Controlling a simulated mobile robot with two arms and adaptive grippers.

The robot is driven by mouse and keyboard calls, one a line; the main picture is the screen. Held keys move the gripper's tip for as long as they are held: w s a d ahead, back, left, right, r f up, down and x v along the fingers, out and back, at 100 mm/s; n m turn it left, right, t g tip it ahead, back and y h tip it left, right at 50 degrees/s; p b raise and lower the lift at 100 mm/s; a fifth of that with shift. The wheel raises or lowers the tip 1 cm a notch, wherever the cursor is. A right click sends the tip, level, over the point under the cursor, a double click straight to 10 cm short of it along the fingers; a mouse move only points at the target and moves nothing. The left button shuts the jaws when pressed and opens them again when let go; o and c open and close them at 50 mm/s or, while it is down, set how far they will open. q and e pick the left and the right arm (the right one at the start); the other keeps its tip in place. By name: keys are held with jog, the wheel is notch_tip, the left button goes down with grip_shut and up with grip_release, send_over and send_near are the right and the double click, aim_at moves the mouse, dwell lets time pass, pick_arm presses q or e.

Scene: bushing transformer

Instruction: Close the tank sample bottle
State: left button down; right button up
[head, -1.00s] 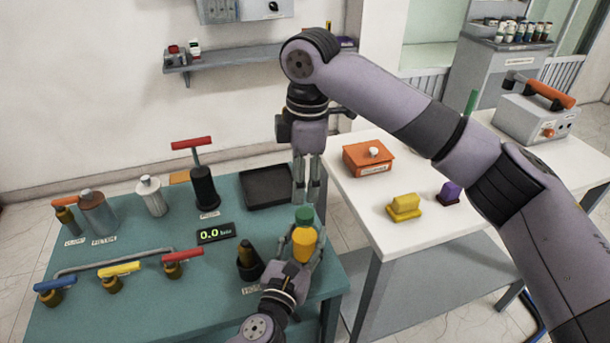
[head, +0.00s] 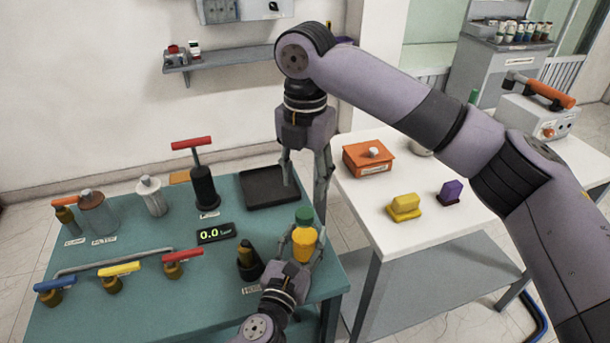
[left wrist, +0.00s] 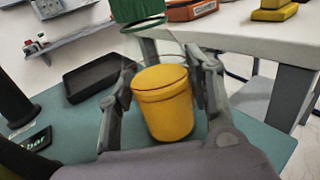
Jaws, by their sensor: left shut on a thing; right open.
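The sample bottle (head: 303,243) has a yellow body and a green cap (head: 304,216) at its top, and looks roughly upright. My left gripper (head: 302,248) is shut on the yellow body from the near side, above the front right part of the teal bench. In the left wrist view the yellow body (left wrist: 164,108) sits between the fingers. The green cap (left wrist: 138,12) shows above it, with a clear-looking band between; whether the cap is seated I cannot tell.
A black tray (head: 268,200) lies behind the bottle. A dark cone-shaped piece (head: 247,262) stands just left of it, near a 0.0 display (head: 215,234). The white table (head: 375,225) to the right holds an orange box (head: 368,160) and a yellow block (head: 404,206).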

aim_at(305, 212)
jog(key=shift+f, duration=4)
jog(key=shift+c, duration=0.2)
